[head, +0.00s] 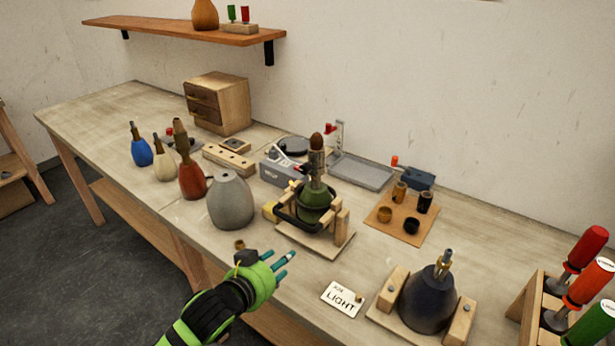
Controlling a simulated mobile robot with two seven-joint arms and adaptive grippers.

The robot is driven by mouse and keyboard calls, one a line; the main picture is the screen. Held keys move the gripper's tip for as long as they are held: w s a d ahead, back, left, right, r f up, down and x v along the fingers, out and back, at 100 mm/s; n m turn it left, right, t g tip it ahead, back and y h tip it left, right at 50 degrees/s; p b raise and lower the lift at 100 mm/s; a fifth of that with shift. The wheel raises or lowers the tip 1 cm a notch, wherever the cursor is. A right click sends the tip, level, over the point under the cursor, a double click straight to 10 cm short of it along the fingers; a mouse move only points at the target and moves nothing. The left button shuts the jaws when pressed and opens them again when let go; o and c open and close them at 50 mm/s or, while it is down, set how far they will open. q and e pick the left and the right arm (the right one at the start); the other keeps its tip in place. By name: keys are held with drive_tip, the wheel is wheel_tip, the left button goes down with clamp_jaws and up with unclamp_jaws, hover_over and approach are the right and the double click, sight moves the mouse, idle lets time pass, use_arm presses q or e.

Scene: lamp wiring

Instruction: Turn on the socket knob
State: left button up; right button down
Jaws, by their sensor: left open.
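A green lamp base (314,204) stands upright in a wooden cradle, with a socket (316,160) and a brown tip on top. A dark grey lamp base (427,300) sits between two wooden blocks at the front right, with a brass socket (444,262) on its neck. I cannot make out a knob on either socket. My left gripper (285,265), green and black with teal fingertips, is open and appears empty near the front edge of the bench. It is apart from both lamps. My right gripper is out of view.
A grey vase-like base (230,203) and several smaller lamp bases stand to the left. A white "LIGHT" card (342,299) lies at the front. A wooden board (401,221) holds several small sockets. Screwdrivers (586,290) stand in a rack at right. A grey tray (362,172) lies at the back.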

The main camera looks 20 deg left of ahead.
use_arm(q)
drive_tip(key=w+r+m+t+h, duration=0.1)
drive_tip(key=w+r+t+h, duration=0.1)
drive_tip(key=w+r, duration=0.45)
drive_tip(key=m+t+h, duration=0.2)
approach(303, 170)
drive_tip(key=x, duration=0.3)
drive_tip(key=p+x, duration=0.2)
drive_tip(key=x, duration=0.4)
drive_tip(key=shift+w+d, duration=0.15)
drive_tip(key=shift+w, duration=0.1)
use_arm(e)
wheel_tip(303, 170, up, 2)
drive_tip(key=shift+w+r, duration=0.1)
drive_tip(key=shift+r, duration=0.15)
